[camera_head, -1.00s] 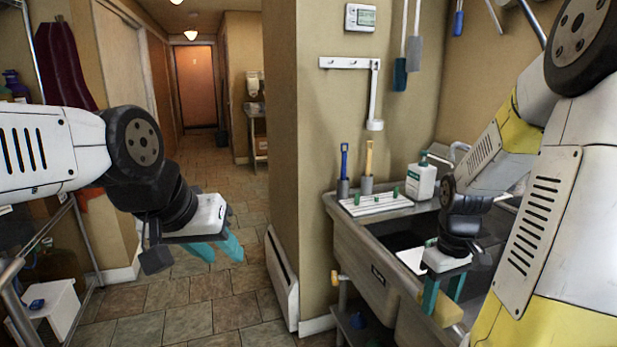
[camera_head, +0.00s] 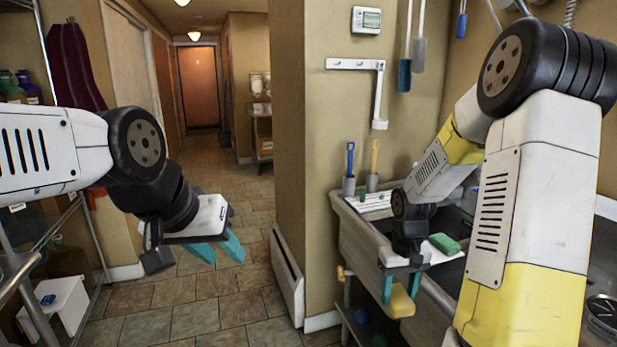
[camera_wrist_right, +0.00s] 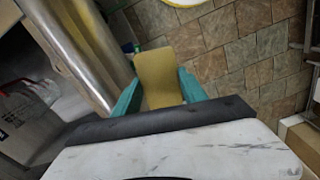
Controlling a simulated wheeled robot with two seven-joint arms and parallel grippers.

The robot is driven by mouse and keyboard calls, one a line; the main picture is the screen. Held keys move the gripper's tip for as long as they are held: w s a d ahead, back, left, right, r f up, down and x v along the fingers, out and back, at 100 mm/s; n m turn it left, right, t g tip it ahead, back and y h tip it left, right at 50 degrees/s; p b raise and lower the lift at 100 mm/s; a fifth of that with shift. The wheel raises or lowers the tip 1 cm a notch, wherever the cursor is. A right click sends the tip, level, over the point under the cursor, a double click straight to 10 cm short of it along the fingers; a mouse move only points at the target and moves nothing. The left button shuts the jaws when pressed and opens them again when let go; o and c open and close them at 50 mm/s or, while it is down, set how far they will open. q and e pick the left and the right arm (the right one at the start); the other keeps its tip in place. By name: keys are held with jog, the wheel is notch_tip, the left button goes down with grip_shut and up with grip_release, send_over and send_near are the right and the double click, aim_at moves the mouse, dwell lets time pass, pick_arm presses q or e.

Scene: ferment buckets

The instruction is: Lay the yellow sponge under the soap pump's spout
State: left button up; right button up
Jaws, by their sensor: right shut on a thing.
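The yellow sponge (camera_head: 401,301) is held between the teal fingers of my right gripper (camera_head: 401,289), outside the sink's front edge and below its rim. In the right wrist view the sponge (camera_wrist_right: 158,78) sticks out lengthwise between both fingers (camera_wrist_right: 158,95). The soap pump is not visible in the head view now; my right arm covers the place where it stood on the sink's back ledge. My left gripper (camera_head: 219,249) is open and empty over the floor at the left, far from the sink.
The sink (camera_head: 362,248) has a ledge holding a white rack (camera_head: 370,203) and blue-handled and yellow-handled brushes. A green block (camera_head: 444,243) lies on a white surface by the basin. A lower shelf is under the sink. A wall corner with a white panel (camera_head: 287,275) stands between my arms.

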jog(key=w+a+f+m, duration=0.1)
jog(key=w+a+f, duration=0.3)
jog(key=a, duration=0.2)
jog(key=shift+a+f+m, duration=0.2)
jog(key=shift+f+m, duration=0.05)
jog(key=shift+m, duration=0.05)
